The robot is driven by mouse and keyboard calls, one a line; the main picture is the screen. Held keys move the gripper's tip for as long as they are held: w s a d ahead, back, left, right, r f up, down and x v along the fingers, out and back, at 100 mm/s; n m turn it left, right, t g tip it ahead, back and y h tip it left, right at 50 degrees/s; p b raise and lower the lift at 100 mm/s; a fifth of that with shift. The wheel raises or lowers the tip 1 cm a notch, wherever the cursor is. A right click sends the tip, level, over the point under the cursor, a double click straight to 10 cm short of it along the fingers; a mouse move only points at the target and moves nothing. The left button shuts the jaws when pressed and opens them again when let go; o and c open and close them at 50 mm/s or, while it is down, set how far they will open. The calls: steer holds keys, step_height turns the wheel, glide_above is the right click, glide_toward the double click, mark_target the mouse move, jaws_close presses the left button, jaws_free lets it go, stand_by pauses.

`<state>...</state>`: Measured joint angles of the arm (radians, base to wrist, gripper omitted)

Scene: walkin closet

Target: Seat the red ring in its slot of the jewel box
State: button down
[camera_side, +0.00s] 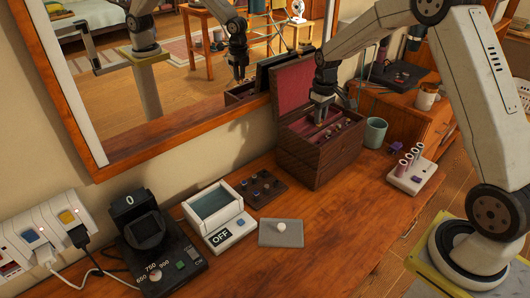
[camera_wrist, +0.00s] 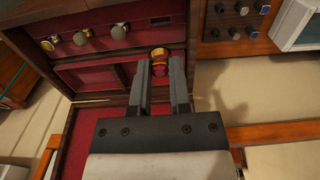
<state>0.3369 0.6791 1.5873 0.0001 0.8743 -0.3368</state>
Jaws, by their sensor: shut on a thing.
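The jewel box (camera_side: 335,160) is dark wood with a red lining, and its lid (camera_side: 293,86) stands open. In the wrist view the box's red interior (camera_wrist: 95,72) lies beyond and left of my fingers. My gripper (camera_side: 320,120) is low over the open box; in the wrist view my gripper (camera_wrist: 160,65) is shut on the red ring (camera_wrist: 159,55), a gold band with red showing. The ring is near the box's right wall in that view. Its slot and underside are hidden, so I cannot tell whether it touches the box.
Several other rings (camera_wrist: 80,38) sit in the box. A dark ring tray (camera_side: 262,188), white cleaner (camera_side: 218,215) and grey pad (camera_side: 281,233) stand to its left. A teal cup (camera_side: 375,132) and white peg stand (camera_side: 412,175) are at right. The front tabletop is clear.

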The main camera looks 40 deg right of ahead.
mark_target(319, 127)
steer(key=shift+f, duration=0.2)
steer(key=shift+f, duration=2.4)
steer(key=shift+f, duration=1.15)
stand_by(2.2)
steer(key=shift+c, duration=2.4)
jaws_free()
steer(key=shift+r, duration=0.15)
